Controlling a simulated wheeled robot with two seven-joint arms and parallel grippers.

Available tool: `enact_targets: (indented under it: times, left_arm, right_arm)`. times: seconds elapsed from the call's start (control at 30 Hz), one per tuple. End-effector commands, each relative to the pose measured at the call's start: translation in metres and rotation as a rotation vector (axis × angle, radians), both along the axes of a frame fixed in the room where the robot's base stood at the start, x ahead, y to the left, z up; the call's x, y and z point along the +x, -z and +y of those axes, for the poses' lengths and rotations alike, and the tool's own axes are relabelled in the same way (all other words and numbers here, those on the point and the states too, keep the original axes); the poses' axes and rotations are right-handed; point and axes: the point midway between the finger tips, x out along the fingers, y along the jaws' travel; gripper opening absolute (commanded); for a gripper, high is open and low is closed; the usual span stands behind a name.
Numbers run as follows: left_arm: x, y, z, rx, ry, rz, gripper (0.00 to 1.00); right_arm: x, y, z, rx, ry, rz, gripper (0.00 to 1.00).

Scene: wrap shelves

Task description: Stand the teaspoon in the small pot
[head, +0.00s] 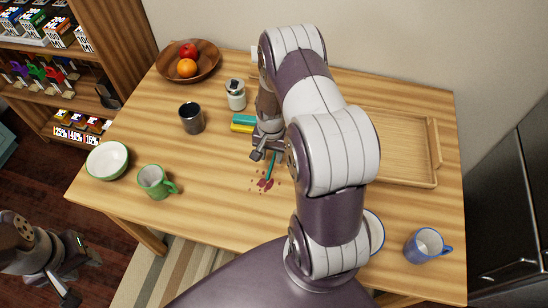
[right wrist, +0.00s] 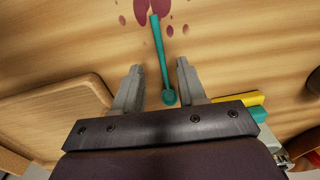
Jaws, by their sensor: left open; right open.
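The teal teaspoon (head: 271,168) lies on the wooden table, partly hidden by my right gripper in the head view. In the right wrist view the teaspoon (right wrist: 163,55) runs lengthwise between the fingers, its rounded bowl nearer the palm and its handle end over a dark red stain. My right gripper (right wrist: 159,68) is open above it, with a gap on both sides. A small dark grey pot without a handle (head: 191,120) stands upright left of my right gripper; its inside is dark. My left gripper (head: 84,277) is open and empty, off the table at lower left.
A yellow and teal sponge (head: 242,128) and a lidded white jar (head: 236,101) stand between pot and right arm. A fruit bowl (head: 205,72), green-white bowl (head: 107,172), green mug (head: 155,185), blue mug (head: 424,248) and wooden tray (head: 405,184) are around.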

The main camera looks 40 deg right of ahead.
Motion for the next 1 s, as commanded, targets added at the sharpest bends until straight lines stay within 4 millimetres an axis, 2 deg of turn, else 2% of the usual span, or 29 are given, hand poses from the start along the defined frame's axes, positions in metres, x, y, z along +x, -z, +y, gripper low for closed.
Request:
enact_targets:
  times: [0.1, 0.2, 0.43, 0.47, 0.5, 0.57, 1.0]
  left_arm:
    - [0.000, -0.004, 0.000, 0.000, 0.000, 0.000, 0.43]
    - [0.000, -0.004, 0.000, 0.000, 0.000, 0.000, 0.43]
    - [0.000, -0.004, 0.000, 0.000, 0.000, 0.000, 0.43]
    - [0.000, -0.004, 0.000, 0.000, 0.000, 0.000, 0.43]
    - [0.000, -0.004, 0.000, 0.000, 0.000, 0.000, 0.43]
    - [0.000, -0.004, 0.000, 0.000, 0.000, 0.000, 0.43]
    - [0.000, -0.003, 0.000, 0.000, 0.000, 0.000, 0.43]
  right_arm:
    - [-0.001, 0.023, -0.002, 0.002, -0.001, 0.005, 0.41]
    - [0.000, 0.035, -0.002, 0.001, -0.002, 0.002, 0.41]
    - [0.000, 0.038, -0.002, 0.001, -0.002, 0.001, 0.41]
    - [0.000, 0.038, -0.002, 0.001, -0.002, 0.001, 0.34]
    - [0.000, 0.038, -0.002, 0.001, -0.002, 0.001, 0.21]
    - [0.000, 0.038, -0.002, 0.001, -0.002, 0.001, 0.02]
    - [0.001, 0.033, -0.002, 0.000, -0.002, 0.000, 0.00]
